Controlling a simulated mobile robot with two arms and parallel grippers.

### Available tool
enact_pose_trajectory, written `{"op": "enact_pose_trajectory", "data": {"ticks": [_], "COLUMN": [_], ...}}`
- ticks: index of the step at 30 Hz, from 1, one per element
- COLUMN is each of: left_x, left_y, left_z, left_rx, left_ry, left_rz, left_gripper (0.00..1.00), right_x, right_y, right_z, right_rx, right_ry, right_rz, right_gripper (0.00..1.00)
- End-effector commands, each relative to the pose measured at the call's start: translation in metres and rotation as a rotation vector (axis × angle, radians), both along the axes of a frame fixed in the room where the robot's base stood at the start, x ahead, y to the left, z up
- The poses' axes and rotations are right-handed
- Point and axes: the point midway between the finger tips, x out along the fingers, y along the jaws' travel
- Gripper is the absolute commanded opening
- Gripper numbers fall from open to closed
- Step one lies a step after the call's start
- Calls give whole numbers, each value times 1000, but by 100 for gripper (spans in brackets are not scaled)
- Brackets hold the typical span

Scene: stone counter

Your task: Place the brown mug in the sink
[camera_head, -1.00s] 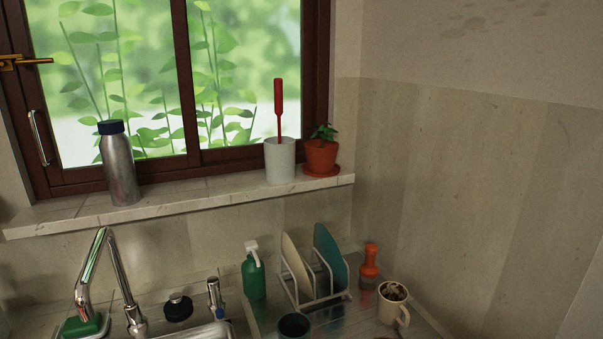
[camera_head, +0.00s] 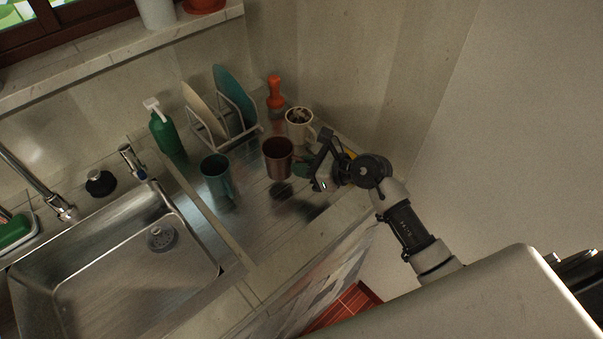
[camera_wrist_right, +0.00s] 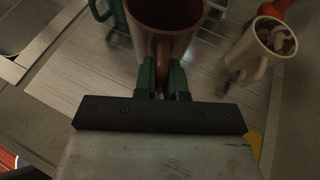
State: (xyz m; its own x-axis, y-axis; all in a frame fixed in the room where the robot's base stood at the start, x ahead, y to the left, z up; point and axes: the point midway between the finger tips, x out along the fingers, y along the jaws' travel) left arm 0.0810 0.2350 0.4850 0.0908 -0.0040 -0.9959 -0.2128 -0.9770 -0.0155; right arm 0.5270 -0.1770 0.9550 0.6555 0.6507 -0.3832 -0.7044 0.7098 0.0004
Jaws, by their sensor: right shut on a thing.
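The brown mug (camera_head: 278,157) is above the metal drainboard, right of the green mug, with a dark shadow below it. My right gripper (camera_head: 302,170) is shut on the mug's handle. In the right wrist view the fingers (camera_wrist_right: 162,80) close around the handle, and the mug (camera_wrist_right: 165,18) stands upright beyond them, its far side cut off by the picture edge. The sink (camera_head: 120,270) is an empty steel basin at lower left with a round drain (camera_head: 161,238). My left gripper is not in view.
A green mug (camera_head: 217,180) stands between the brown mug and the sink. The faucet (camera_head: 38,183) is at the sink's left rear.

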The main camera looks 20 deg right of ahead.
Motion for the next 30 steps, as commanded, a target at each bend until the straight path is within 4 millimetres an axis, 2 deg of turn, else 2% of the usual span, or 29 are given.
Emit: {"op": "enact_pose_trajectory", "data": {"ticks": [2,10,22,23,27,30], "left_x": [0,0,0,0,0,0], "left_y": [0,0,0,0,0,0], "left_z": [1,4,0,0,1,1], "left_rx": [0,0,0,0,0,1], "left_ry": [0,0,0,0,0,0], "left_rz": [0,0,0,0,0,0], "left_gripper": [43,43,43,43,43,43], "right_x": [3,2,2,2,2,2], "right_y": [2,2,2,2,2,2], "right_z": [-3,-38,-45,-46,-45,-44], "right_rx": [2,4,0,0,0,0], "right_ry": [1,1,-1,0,0,0], "right_rz": [-1,-2,0,0,0,0], "right_gripper": [0,0,0,13,34,37]}}
